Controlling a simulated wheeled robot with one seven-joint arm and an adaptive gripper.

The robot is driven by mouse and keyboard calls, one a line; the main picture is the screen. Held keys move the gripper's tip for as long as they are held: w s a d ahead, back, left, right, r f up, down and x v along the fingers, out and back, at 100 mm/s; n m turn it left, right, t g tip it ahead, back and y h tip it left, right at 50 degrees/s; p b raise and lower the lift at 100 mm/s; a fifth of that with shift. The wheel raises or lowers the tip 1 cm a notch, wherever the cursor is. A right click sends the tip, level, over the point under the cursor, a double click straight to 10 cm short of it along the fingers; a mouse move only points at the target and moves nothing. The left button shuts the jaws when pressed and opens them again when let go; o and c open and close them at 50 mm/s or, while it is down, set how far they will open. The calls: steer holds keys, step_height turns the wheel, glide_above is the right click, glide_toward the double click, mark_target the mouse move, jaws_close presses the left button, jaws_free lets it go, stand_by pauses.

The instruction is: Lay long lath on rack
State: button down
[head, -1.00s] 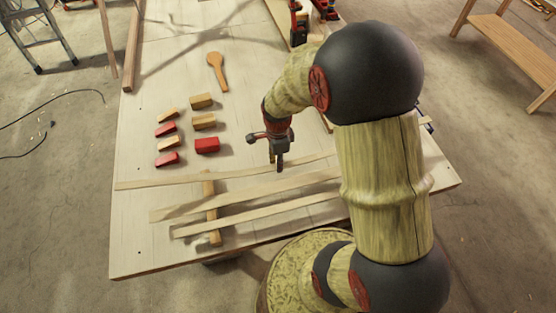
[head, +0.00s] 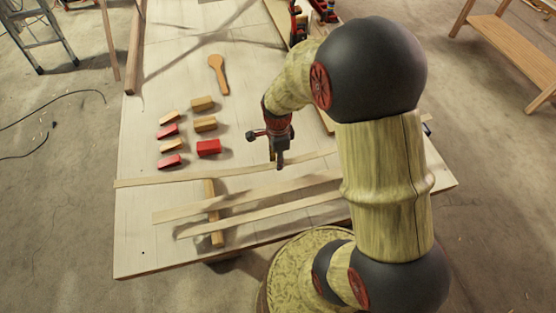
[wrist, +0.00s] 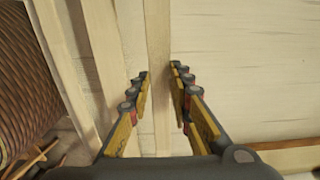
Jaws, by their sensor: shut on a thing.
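The long pale lath (head: 165,180) is the farthest of three laths on the worktable in the head view. My gripper (head: 279,163) points down at it and is shut on it. In the wrist view the lath (wrist: 158,50) runs between the two fingers (wrist: 160,72). A wooden bar (head: 216,238), seemingly part of the rack, lies crosswise under the two nearer laths. The long lath passes over its far end; I cannot tell whether they touch.
Two other laths, a middle one (head: 250,197) and a near one (head: 250,214), lie close by. Red blocks (head: 208,147) and tan blocks (head: 202,103) stand beyond, with a wooden paddle (head: 218,72). Clamps (head: 298,25) are at the back. The table's (head: 140,245) front-left corner is bare.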

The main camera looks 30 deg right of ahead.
stand_by(0.5)
steer(key=shift+a+f+b, duration=0.1)
steer(key=shift+f+b, duration=1.5)
steer(key=shift+f, duration=0.85)
steer(key=shift+f+b, duration=0.35)
steer(key=shift+f, duration=0.2)
steer(key=c, duration=1.5)
jaws_free()
steer(key=shift+c, duration=0.2)
steer(key=shift+o, duration=0.8)
steer(key=shift+r+p, duration=2.3)
steer(key=shift+r, duration=0.7)
steer(key=shift+r, duration=0.1)
